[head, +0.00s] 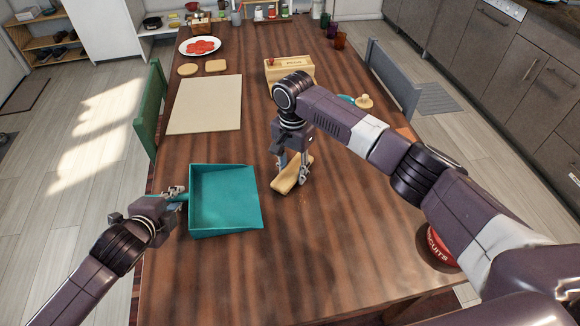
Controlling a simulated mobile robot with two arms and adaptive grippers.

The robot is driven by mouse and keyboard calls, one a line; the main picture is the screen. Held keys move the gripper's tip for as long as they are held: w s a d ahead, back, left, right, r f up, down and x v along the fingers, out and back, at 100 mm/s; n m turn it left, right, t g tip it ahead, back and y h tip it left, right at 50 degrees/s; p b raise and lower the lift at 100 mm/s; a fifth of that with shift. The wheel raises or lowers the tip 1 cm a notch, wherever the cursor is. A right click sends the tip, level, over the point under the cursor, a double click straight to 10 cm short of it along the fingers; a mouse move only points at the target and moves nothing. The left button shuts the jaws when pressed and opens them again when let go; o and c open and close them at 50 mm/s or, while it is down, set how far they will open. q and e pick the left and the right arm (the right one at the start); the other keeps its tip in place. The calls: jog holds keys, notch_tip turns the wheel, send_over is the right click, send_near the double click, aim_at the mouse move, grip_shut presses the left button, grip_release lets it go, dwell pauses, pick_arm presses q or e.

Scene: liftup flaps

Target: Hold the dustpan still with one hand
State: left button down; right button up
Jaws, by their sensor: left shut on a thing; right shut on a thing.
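The teal dustpan (225,200) lies on the wooden table at the near left, its open side facing right. My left gripper (178,193) is shut on the dustpan's handle at its left side; the fingers hide most of the handle. My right gripper (292,172) is shut on a light wooden block-like piece, likely a brush (290,178), just right of the dustpan and apart from it. The underside of this piece is hidden, so I cannot tell whether it touches the table.
A beige board (206,104) lies at the left behind the dustpan. A wooden box (289,69) stands mid-table. A white plate with red slices (200,46) is farther back. A red biscuit tin (437,250) is at the right edge, partly behind my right arm. The near table middle is clear.

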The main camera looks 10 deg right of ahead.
aim_at(300, 208)
jog(key=shift+s, duration=5)
jog(key=shift+w, duration=5.5)
jog(key=shift+w+r, duration=0.15)
jog(key=shift+w, duration=0.35)
jog(key=shift+r, duration=3.9)
pick_arm(q)
jog(key=c, duration=1.8)
grip_release()
jog(key=shift+s, duration=0.1)
